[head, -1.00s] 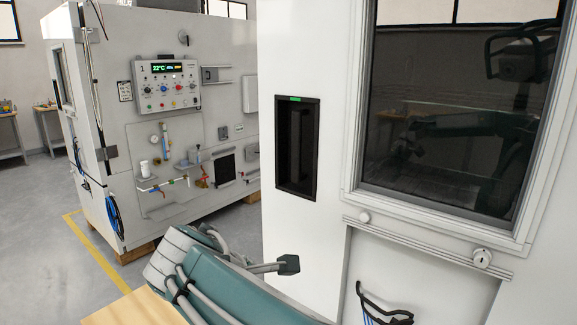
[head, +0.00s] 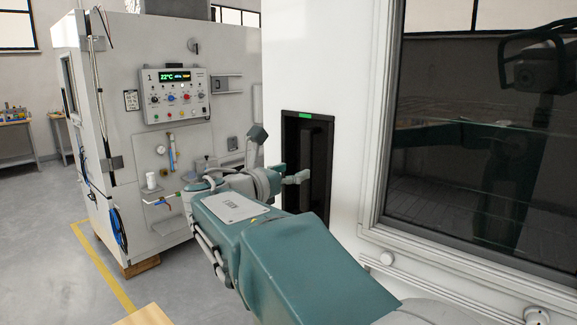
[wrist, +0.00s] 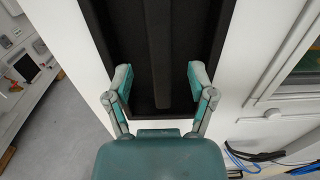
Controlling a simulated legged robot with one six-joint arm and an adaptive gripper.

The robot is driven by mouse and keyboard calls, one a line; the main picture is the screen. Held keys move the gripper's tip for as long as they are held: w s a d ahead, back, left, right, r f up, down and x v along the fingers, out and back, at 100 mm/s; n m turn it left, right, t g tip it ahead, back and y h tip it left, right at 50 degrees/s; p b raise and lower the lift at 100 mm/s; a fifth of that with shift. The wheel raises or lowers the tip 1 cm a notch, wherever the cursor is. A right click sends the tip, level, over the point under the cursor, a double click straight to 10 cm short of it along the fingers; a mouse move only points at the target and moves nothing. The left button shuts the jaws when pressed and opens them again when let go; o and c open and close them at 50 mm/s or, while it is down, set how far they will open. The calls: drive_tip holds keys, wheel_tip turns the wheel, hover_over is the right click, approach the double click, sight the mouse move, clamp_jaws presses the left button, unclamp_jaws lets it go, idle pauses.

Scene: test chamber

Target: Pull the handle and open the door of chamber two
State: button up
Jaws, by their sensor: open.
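The door of the nearer white chamber (head: 348,150) fills the right of the head view and looks shut. Its handle is a vertical dark bar (wrist: 156,50) inside a black recess (head: 307,130) with a green light at the top. My gripper (head: 277,156) is in front of the recess, its lower part hidden behind my arm in the head view. In the wrist view my gripper (wrist: 160,74) is open and empty. One finger is on each side of the bar, near the recess's side edges. I cannot tell how deep the fingertips reach.
A dark window (head: 470,150) in a raised frame is right of the recess. Another white chamber with a control panel (head: 175,92) marked 1 stands behind at left. Blue cables (wrist: 255,160) hang low at right. Grey floor (head: 50,230) is clear at left.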

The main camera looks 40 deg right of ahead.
sight(304, 165)
drive_tip(key=d, duration=0.5)
drive_tip(key=shift+w, duration=0.2)
drive_tip(key=shift+a+r, duration=0.1)
drive_tip(key=shift+a, duration=0.4)
